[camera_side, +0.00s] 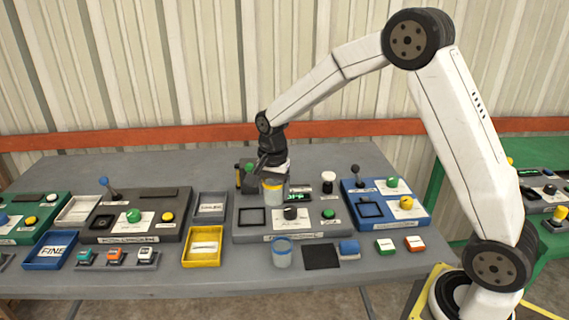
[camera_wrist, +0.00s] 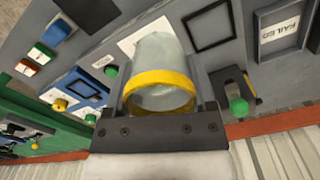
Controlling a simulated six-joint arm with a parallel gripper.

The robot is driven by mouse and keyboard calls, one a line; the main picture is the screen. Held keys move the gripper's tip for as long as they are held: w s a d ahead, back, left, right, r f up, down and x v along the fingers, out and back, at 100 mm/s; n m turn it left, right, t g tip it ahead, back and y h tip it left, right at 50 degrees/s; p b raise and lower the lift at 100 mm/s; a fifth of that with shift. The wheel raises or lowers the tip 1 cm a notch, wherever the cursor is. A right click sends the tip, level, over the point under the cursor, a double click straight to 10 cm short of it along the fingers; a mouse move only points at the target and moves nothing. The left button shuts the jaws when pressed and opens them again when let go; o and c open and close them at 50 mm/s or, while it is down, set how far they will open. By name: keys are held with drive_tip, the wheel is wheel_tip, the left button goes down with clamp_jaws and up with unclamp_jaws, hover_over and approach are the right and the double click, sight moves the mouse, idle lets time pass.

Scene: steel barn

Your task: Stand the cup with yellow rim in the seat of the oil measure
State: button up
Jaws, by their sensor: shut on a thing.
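The cup with yellow rim (camera_side: 273,194) is a pale, translucent cup, held upright between the fingers of my gripper (camera_side: 272,178). In the wrist view the same cup (camera_wrist: 160,62) shows its yellow rim nearest the camera, with both dark fingers beside it. The cup hangs over the middle grey console (camera_side: 240,231), behind and right of a black square frame (camera_side: 252,219). That frame also shows in the wrist view (camera_wrist: 207,24), right of the cup and clear of it. The console's label is too small to read, so I cannot confirm that it is the oil measure.
A blue-rimmed cup (camera_side: 283,252) stands in front, beside a black square pad (camera_side: 321,257). A blue console (camera_side: 385,220) is on the right and a dark console (camera_side: 133,236) on the left. A yellow tray (camera_side: 202,261) sits front left. Knobs and an upright lever (camera_side: 356,177) stand nearby.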

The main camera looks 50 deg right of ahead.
drive_tip(key=w+f, duration=0.2)
drive_tip(key=w, duration=0.2)
hover_over(252, 217)
drive_tip(key=shift+s+f, duration=0.15)
drive_tip(key=shift+f, duration=1.15)
drive_tip(key=shift+s+f, duration=0.1)
drive_tip(key=shift+f, duration=1.2)
drive_tip(key=shift+w+f, duration=0.2)
drive_tip(key=shift+f, duration=1.6)
drive_tip(key=shift+f, duration=0.15)
drive_tip(key=o, duration=1.1)
drive_tip(key=shift+o, duration=0.2)
